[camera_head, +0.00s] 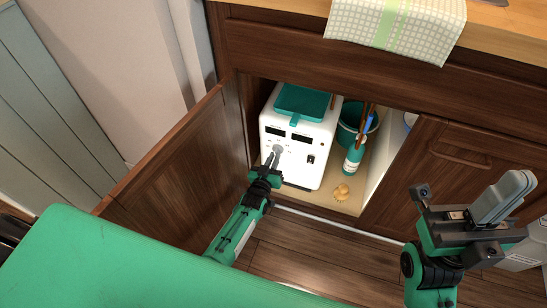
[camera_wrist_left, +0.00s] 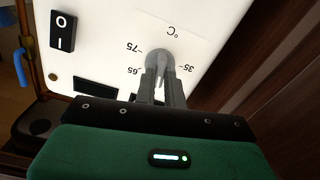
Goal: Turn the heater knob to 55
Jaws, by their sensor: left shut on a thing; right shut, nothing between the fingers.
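The heater (camera_head: 313,150) is a white box with a teal top panel, standing inside the open cabinet. Its grey round knob (camera_head: 279,149) is on the front face. My left gripper (camera_head: 273,160) reaches into the cabinet and is shut on the knob. In the left wrist view the dial appears upside down, with the knob (camera_wrist_left: 158,57) between the fingers (camera_wrist_left: 161,82) and marks 75, 65 and 35 around it. The fingers hide part of the dial, and I cannot read the exact setting. My right gripper (camera_head: 505,197) is shut and empty, outside the cabinet at the right.
The open cabinet door (camera_head: 175,170) stands left of my left arm. A rocker switch (camera_wrist_left: 62,32) is on the heater's face.

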